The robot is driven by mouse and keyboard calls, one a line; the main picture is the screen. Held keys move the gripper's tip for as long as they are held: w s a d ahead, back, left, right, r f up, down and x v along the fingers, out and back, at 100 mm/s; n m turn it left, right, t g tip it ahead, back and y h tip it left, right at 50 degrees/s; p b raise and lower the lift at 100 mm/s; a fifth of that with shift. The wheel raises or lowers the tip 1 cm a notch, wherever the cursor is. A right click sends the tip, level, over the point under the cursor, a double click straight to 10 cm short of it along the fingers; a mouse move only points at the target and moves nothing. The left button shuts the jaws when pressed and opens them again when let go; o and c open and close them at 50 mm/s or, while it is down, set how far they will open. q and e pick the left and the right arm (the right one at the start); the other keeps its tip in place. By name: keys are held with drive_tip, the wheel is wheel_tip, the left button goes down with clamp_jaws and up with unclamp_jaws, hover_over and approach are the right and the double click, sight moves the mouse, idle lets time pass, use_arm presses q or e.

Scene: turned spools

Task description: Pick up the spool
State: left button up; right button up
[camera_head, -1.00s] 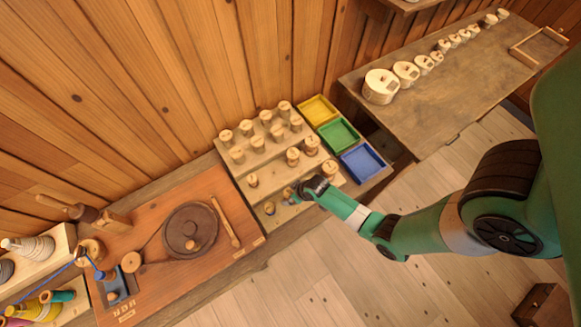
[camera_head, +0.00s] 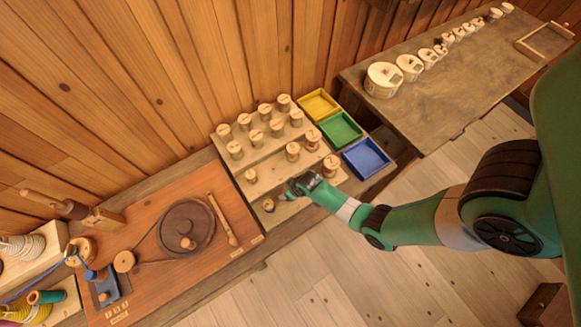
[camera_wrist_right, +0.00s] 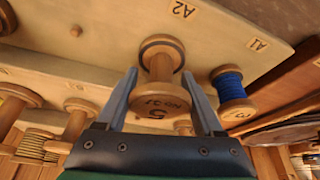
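A bare wooden spool marked 5 (camera_wrist_right: 160,88) is in the middle of the right wrist view, near the A2 label on the pale rack. My right gripper (camera_wrist_right: 160,76) has one finger on each side of this spool, apart, with small gaps visible beside its core. In the head view my right gripper (camera_head: 288,190) is low over the front step of the rack, and it hides that spool. A spool with blue thread (camera_wrist_right: 230,88) is to the right in the wrist view, by the A1 label. It also shows in the head view (camera_head: 268,205). My left gripper is out of view.
The stepped rack (camera_head: 272,178) holds several other spools behind my gripper. Yellow, green and blue trays (camera_head: 366,157) adjoin its right side. A wooden board with a round disc (camera_head: 188,228) is to the left. A grey table (camera_head: 440,90) stands at the upper right.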

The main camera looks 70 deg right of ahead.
drive_tip(key=c, duration=0.7)
drive_tip(key=shift+c, duration=0.3)
drive_tip(key=shift+r+p, duration=0.4)
drive_tip(key=shift+r, duration=0.25)
drive_tip(key=p+v, duration=0.3)
drive_tip(key=shift+w+d+r, duration=0.15)
drive_tip(key=shift+w+r, duration=0.05)
drive_tip(key=shift+r, duration=0.3)
drive_tip(key=s+a+r+p, duration=0.4)
drive_tip(key=s+r+p, duration=0.2)
drive_tip(key=s, duration=0.6)
drive_tip(key=shift+p+v, duration=0.3)
drive_tip(key=shift+v, duration=0.8)
drive_tip(key=shift+w, duration=0.2)
